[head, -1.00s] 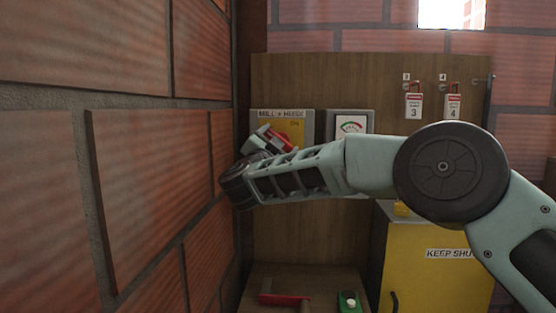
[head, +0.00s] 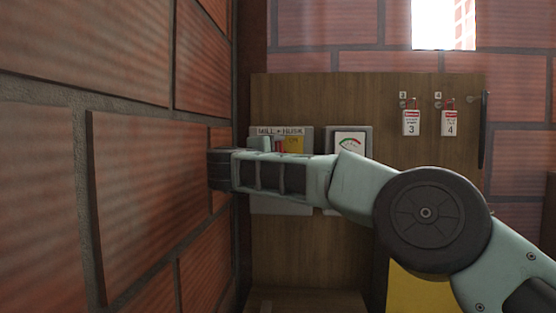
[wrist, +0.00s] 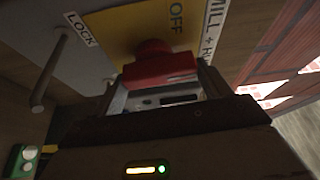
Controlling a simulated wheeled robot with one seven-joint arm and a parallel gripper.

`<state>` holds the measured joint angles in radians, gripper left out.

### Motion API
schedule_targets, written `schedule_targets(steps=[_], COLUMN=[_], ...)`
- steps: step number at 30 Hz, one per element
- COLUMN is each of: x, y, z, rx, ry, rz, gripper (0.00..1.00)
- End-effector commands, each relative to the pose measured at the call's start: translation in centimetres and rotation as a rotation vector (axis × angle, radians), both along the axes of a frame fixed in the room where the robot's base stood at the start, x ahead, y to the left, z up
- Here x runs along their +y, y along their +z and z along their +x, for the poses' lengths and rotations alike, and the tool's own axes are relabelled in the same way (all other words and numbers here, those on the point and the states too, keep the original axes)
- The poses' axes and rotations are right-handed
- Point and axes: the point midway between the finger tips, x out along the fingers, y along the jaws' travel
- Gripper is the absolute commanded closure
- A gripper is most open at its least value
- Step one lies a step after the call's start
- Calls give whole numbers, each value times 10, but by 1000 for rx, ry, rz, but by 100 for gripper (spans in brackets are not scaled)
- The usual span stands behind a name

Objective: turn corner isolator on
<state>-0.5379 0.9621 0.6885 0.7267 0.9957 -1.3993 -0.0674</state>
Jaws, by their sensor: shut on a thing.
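The corner isolator is a grey box (head: 281,207) labelled "MILL + HUSK", with a yellow plate (head: 295,144) marked "ON". It is on the wooden board beside the left brick wall. My arm hides much of its front in the head view. In the wrist view, its red handle (wrist: 157,68) stands out from the yellow plate (wrist: 120,28), near the word "OFF". My gripper (wrist: 160,92) is shut on the red handle, which hides the fingertips in part. In the head view my gripper (head: 268,146) is in front of the box, mostly hidden by my wrist.
The brick wall (head: 150,170) is very close to my wrist on the left. A gauge box (head: 352,143) is right of the isolator. Tags numbered 3 (head: 411,123) and 4 (head: 449,123) hang further right. A yellow cabinet (head: 415,290) is below. A metal rod (wrist: 48,70) projects near "LOCK".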

Motion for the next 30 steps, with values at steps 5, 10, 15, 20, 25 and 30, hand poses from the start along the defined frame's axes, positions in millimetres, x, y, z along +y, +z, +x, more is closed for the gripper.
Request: schedule_targets(steps=[5,10,15,20,25,30], x=[0,0,0,0,0,0], y=[-2,-2,-2,-2,-2,-1], z=[0,0,0,0,0,0], rx=[0,1,0,0,0,-1], ry=[0,0,-1,-1,-1,0], rz=[57,83,89,89,89,87], gripper=[46,46,46,46,2,2])
